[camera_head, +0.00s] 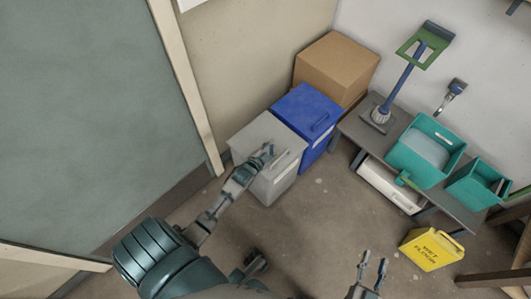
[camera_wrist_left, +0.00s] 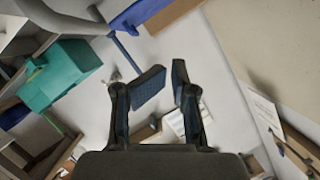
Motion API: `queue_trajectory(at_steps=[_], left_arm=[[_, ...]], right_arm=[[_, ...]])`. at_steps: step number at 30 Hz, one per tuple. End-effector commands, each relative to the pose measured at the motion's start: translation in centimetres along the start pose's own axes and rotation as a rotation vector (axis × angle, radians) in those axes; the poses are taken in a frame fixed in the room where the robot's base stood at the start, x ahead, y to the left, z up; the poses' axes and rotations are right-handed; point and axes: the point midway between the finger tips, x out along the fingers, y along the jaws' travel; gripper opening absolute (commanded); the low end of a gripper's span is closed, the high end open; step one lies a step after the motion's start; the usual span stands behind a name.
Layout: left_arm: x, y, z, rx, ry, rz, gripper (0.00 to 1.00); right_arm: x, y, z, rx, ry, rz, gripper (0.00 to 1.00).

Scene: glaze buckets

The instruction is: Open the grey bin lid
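The grey bin (camera_head: 265,131) stands by the wall with its lid down, at the left of the blue bin. A pale bar handle (camera_head: 288,160) shows on its front side. My left gripper (camera_head: 266,152) is over the front part of the bin, close to the handle; whether it touches is unclear. In the left wrist view the two fingers (camera_wrist_left: 168,83) are apart with nothing between them. A grey curved bar (camera_wrist_left: 62,20) crosses that view's top left corner; I cannot tell what it is. My right gripper (camera_head: 374,268) is low in the head view, fingers apart and empty.
The blue bin (camera_head: 304,107) stands right beside the grey bin, with a cardboard box (camera_head: 335,65) behind. A low bench (camera_head: 352,129) holds teal buckets (camera_head: 428,150). Floor in front of the bins is clear.

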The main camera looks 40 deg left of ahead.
Motion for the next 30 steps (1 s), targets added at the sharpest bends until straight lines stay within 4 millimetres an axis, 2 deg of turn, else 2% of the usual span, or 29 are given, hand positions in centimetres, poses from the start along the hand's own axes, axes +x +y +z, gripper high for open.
queue_trajectory(at_steps=[6,13,18,30], left_arm=[[-5.0,0.2,-0.1,0.001,-0.002,0.002,0.25],[-9.1,0.2,0.1,0.000,-0.003,0.002,0.25],[-10.2,0.1,0.1,-0.001,-0.002,0.002,0.25],[-10.3,0.2,0.0,0.000,-0.002,0.001,0.25]], right_arm=[[0.0,0.1,0.0,0.002,0.000,0.000,0.40],[0.0,0.0,0.0,0.001,-0.001,0.001,0.40],[0.1,0.0,0.0,0.001,-0.001,0.001,0.40],[0.1,0.0,0.1,0.002,-0.002,0.001,0.40]])
